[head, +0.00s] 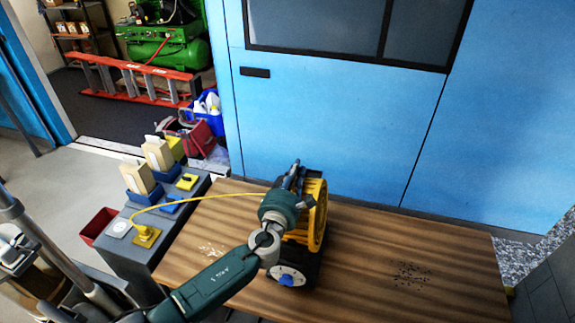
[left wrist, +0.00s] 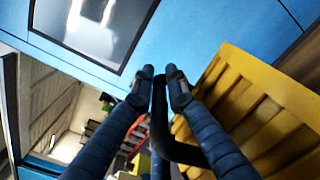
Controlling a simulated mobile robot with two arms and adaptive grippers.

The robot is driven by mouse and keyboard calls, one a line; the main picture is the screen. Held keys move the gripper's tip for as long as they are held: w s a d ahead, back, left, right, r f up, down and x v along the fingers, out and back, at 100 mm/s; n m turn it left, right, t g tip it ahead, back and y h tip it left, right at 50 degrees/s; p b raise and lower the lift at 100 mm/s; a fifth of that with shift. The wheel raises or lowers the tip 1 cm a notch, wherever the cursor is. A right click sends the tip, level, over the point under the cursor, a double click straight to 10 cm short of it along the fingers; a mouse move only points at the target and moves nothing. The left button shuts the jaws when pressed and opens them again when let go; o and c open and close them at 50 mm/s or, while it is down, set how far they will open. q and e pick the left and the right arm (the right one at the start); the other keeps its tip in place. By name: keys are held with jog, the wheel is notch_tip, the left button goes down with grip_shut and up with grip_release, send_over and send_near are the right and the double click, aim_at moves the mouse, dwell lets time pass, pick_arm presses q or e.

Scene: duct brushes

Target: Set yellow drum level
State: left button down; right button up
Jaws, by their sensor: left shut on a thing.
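The yellow drum (head: 318,213) stands near the back middle of the wooden table, on a dark base. It shows as a ribbed yellow surface at the right of the left wrist view (left wrist: 262,100). My left gripper (head: 294,172) reaches to the drum's left side and hides part of it. In the left wrist view its two blue-grey fingers (left wrist: 163,88) close on a dark bent bar (left wrist: 158,125) beside the drum. A white dial with a blue knob (head: 286,278) sits low at the drum's front. My right gripper is not in view.
The wooden table (head: 440,265) is bare on its right, apart from dark specks. A yellow cable (head: 200,196) runs from a yellow block (head: 147,236) on the grey side bench to the drum area. A blue wall (head: 330,120) stands close behind the table.

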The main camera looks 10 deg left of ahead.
pick_arm(q)
jog(key=shift+d+r+m+p, duration=0.2)
jog(key=shift+d+m+p, duration=0.2)
jog(key=shift+d+m, duration=0.3)
jog(key=shift+d, duration=0.25)
jog(key=c, duration=1.8)
grip_release()
jog(key=shift+s+f, duration=0.1)
jog(key=s, duration=1.2)
jog(key=shift+a, duration=0.2)
